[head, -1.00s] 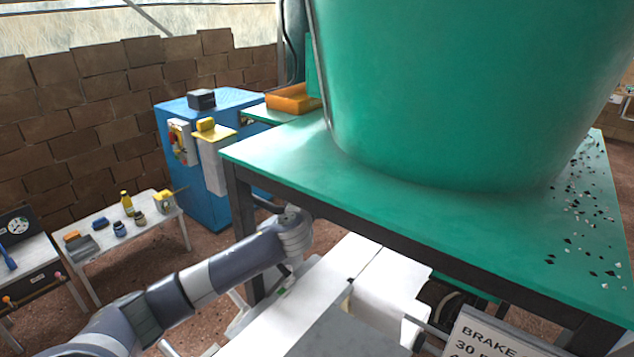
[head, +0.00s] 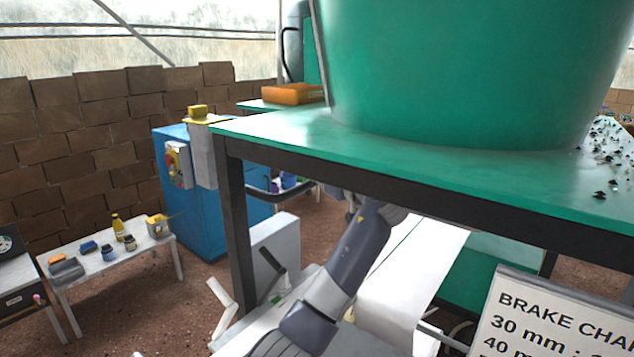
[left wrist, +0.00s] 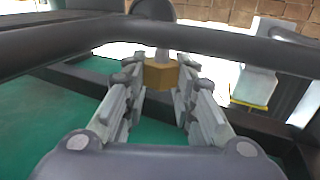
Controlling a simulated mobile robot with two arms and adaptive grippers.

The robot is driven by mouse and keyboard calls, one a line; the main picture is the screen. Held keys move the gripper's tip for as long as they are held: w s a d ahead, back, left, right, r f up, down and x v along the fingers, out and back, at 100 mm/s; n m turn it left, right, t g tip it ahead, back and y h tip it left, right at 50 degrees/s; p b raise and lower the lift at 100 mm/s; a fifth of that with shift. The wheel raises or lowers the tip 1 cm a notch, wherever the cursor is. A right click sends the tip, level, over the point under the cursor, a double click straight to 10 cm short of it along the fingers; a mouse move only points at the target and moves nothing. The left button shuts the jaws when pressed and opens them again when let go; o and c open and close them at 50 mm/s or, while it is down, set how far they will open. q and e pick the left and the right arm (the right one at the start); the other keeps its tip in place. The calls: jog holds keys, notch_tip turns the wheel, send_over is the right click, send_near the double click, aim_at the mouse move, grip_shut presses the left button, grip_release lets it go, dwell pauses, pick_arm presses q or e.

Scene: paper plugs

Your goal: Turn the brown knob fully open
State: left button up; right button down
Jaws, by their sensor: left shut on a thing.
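The brown knob (left wrist: 160,74) shows in the left wrist view as a faceted ochre-brown piece on a short grey stem. My left gripper (left wrist: 159,86) is shut on it, with one ribbed grey finger at each side. The knob's far side is hidden. In the head view my left arm reaches up beneath the front edge of the green table (head: 430,178), and its gripper and the knob are hidden there. My right gripper is in neither view.
Dark bars cross close to my left gripper in the wrist view. A large green tub (head: 470,70) stands on the table. A brake sign (head: 555,325) is at lower right. A blue cabinet (head: 200,220) and a small white table (head: 120,262) stand left.

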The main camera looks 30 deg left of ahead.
pick_arm(q)
jog(key=shift+w+n+g+y+b, duration=0.1)
jog(key=shift+n+g+y+b, duration=0.5)
jog(key=shift+n+g+b, duration=0.9)
jog(key=shift+r+g, duration=0.1)
jog(key=shift+g, duration=0.3)
jog(key=o, duration=1.1)
jog(key=v, duration=1.2)
